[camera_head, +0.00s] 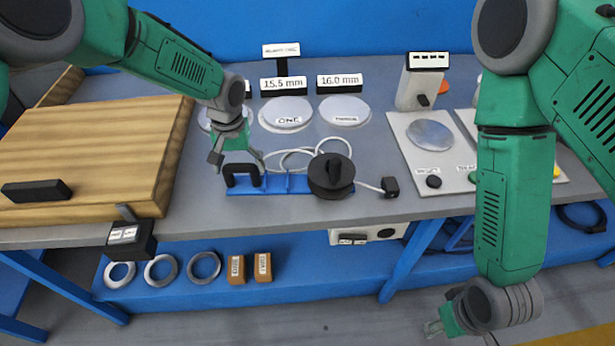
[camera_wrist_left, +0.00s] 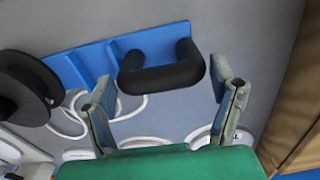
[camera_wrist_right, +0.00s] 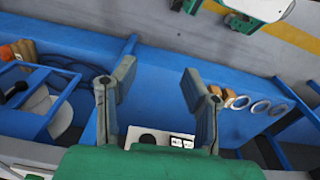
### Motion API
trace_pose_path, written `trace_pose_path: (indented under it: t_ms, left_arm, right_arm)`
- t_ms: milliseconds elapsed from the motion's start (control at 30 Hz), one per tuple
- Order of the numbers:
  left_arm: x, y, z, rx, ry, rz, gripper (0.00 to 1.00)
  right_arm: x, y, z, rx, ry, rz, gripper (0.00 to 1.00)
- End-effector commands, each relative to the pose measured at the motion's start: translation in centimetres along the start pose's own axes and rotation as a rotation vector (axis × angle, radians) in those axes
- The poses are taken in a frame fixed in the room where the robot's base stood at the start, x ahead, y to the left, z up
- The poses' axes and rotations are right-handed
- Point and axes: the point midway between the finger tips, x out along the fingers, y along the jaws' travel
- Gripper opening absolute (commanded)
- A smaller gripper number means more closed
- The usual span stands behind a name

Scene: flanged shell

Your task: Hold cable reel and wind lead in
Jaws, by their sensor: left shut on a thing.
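The cable reel has a blue base plate (camera_head: 285,185), a black drum (camera_head: 325,180) with a knob on top, and a black U-shaped handle (camera_head: 241,173) at its left end. The white lead (camera_head: 300,152) lies in loose loops behind the base, and a black plug (camera_head: 390,187) rests on the bench right of the drum. My left gripper (camera_head: 236,156) is at the handle. My right gripper (camera_head: 440,325) hangs low before the bench, open and empty (camera_wrist_right: 157,75).
Labelled discs (camera_head: 285,114) lie behind the reel. A wooden board (camera_head: 90,150) fills the bench's left, and a plate with a grey disc (camera_head: 430,135) stands right. Rings (camera_head: 160,269) and orange blocks (camera_head: 262,267) are on the lower shelf. Bench surface around the plug is clear.

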Motion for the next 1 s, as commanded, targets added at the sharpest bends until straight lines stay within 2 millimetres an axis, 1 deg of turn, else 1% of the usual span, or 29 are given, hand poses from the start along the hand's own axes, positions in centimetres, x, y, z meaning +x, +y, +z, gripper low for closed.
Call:
trace_pose_path:
  t_ms: [200,267,300,333,367,433,467,567,600,667,700,767,800,867,900,967,1000]
  left_arm:
    - [0.1,-0.1,0.1,-0.001,-0.003,0.0,0.26]
    - [0.1,-0.2,0.1,-0.001,-0.003,0.0,0.26]
    - [0.1,-0.2,0.1,-0.001,-0.003,0.0,0.26]
    - [0.1,-0.2,0.1,-0.001,-0.003,0.0,0.26]
    - [0.1,-0.2,0.1,-0.002,-0.003,0.0,0.26]
    - [0.2,-0.2,0.1,-0.002,-0.003,-0.001,0.26]
    - [0.2,-0.2,0.1,-0.002,-0.004,-0.001,0.26]
    - [0.2,-0.2,0.1,-0.002,-0.004,-0.001,0.26]
    - [0.2,-0.2,0.1,-0.002,-0.004,-0.001,0.26]
    - [0.2,-0.3,0.1,-0.002,-0.004,-0.001,0.26]
    - [0.2,-0.3,0.1,-0.002,-0.004,-0.001,0.26]
    - [0.2,-0.3,0.1,-0.002,-0.004,-0.001,0.26]
    - [0.2,-0.3,0.1,-0.002,-0.004,-0.001,0.26]
    - [0.2,-0.3,0.1,-0.002,-0.004,-0.001,0.26]
    - [0.2,-0.3,0.1,-0.002,-0.004,-0.002,0.26]
    - [0.2,-0.3,0.1,-0.002,-0.004,-0.002,0.26]
    - [0.2,-0.3,0.1,-0.002,-0.004,-0.002,0.26]
  right_arm:
    - [0.0,0.0,0.0,0.0,0.0,0.0,0.4]
    - [0.0,0.0,0.0,0.0,0.0,-0.001,0.19]
    - [0.0,-0.1,-0.1,-0.002,0.003,-0.002,0.05]
    - [0.0,-0.3,-0.3,-0.004,0.005,-0.004,0.0]
    - [0.0,-0.4,-0.7,-0.007,0.006,-0.007,0.0]
    - [0.2,-1.0,-2.1,-0.02,0.006,-0.021,0.0]
    - [0.2,-1.4,-3.1,-0.028,0.007,-0.029,0.0]
    - [0.1,-2.8,-6.9,-0.066,0.005,-0.058,0.0]
    - [-0.2,-3.5,-8.7,-0.086,0.003,-0.07,0.0]
    - [-0.8,-4.5,-11.5,-0.118,0.001,-0.085,0.0]
    - [-1.5,-5.2,-13.3,-0.141,-0.002,-0.094,0.0]
    - [-2.6,-6.1,-16.0,-0.175,-0.005,-0.102,0.0]
    - [-3.5,-6.7,-17.7,-0.198,-0.007,-0.106,0.0]
    - [-5.1,-7.5,-20.1,-0.232,-0.01,-0.109,0.0]
    - [-6.2,-7.9,-21.7,-0.253,-0.012,-0.109,0.0]
    - [-8.2,-8.6,-23.9,-0.286,-0.014,-0.107,0.0]
    - [-9.5,-9.0,-25.3,-0.307,-0.016,-0.103,0.0]
